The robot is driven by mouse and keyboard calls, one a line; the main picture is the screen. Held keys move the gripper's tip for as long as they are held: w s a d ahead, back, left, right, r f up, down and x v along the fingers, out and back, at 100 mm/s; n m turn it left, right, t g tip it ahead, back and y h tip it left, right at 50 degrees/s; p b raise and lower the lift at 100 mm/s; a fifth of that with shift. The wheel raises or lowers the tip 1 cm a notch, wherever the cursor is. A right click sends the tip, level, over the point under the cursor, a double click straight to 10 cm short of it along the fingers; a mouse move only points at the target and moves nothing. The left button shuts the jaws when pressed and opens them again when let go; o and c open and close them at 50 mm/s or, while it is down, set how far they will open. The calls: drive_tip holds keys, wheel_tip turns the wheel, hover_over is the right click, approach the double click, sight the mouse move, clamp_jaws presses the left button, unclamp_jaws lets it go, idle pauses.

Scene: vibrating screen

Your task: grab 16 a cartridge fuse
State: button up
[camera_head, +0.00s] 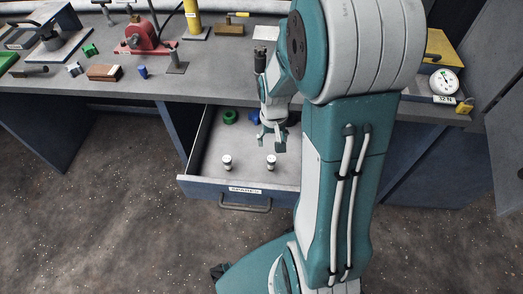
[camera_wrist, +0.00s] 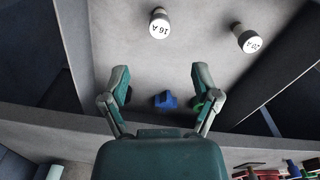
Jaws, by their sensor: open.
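The cartridge fuse marked 16 A (camera_wrist: 159,24) stands upright in the open drawer, its white top facing up at the top middle of the wrist view. It appears as the right one of two white fuses in the head view (camera_head: 271,161). My gripper (camera_wrist: 160,82) is open and empty, its two fingers spread below the 16 A fuse in the wrist view. In the head view my gripper (camera_head: 272,138) hangs over the drawer, behind the 16 A fuse and apart from it.
A second white fuse (camera_head: 227,161) with another marking stands to the left in the drawer (camera_head: 235,190). A green ring (camera_head: 230,117) and a blue part (camera_head: 254,117) lie farther back.

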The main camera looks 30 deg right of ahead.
sight(271, 159)
drive_tip(key=f, duration=0.5)
drive_tip(key=shift+s+d+f, duration=0.1)
drive_tip(key=shift+d+f, duration=0.1)
drive_tip(key=shift+d, duration=0.05)
drive_tip(key=shift+a+f, duration=0.15)
drive_tip(key=shift+f, duration=1.25)
drive_tip(key=shift+a+f, duration=0.1)
drive_tip(key=shift+f, duration=1.25)
clamp_jaws()
